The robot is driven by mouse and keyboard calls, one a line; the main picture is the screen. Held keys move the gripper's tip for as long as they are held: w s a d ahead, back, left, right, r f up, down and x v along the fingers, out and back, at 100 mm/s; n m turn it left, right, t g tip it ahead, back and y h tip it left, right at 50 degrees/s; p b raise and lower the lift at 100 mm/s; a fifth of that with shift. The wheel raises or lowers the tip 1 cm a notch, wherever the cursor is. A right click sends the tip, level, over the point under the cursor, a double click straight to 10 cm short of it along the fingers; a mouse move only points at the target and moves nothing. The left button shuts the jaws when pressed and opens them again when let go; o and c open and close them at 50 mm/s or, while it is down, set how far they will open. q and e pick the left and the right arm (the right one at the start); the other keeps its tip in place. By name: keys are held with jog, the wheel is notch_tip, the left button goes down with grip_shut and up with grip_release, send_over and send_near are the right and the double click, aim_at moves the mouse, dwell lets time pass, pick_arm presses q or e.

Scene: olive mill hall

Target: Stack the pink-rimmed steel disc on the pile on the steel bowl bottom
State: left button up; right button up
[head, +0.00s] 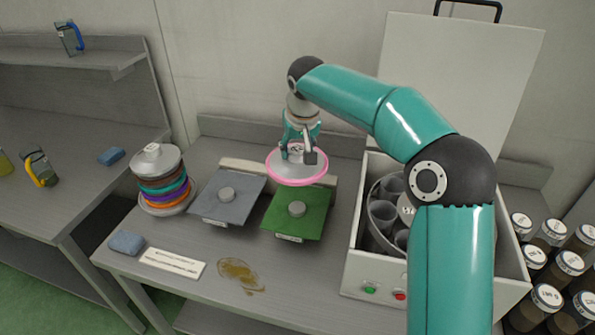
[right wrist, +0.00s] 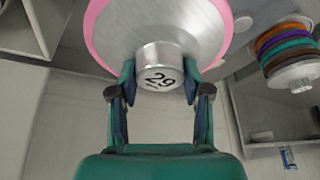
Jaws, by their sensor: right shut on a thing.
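The pink-rimmed steel disc (head: 297,172) is held off the table, in front of the back ledge and near the green plate. My right gripper (head: 300,150) is shut on its central knob; the right wrist view shows the fingers on both sides of the knob (right wrist: 158,68), which bears a number. The pile (head: 163,184) stands on the left of the table, with brown, teal, purple and orange rims and a steel top with a knob. The steel bowl bottom (head: 166,208) shows only as a rim beneath it. The pile also shows in the right wrist view (right wrist: 287,45). My left gripper is not in view.
A grey plate (head: 240,207) and a green plate (head: 283,223), each with a round metal knob, lie between pile and open white case (head: 372,277). A blue sponge (head: 126,243), a label card (head: 172,264) and a brownish spill (head: 240,273) are in front. Jars (head: 548,298) stand right.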

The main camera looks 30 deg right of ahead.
aim_at(297, 149)
notch_tip(297, 149, up, 6)
jog(key=p, duration=0.2)
jog(key=shift+f+p, duration=0.2)
jog(key=shift+p, duration=0.2)
jog(key=shift+r+p, duration=0.4)
jog(key=shift+f, duration=0.15)
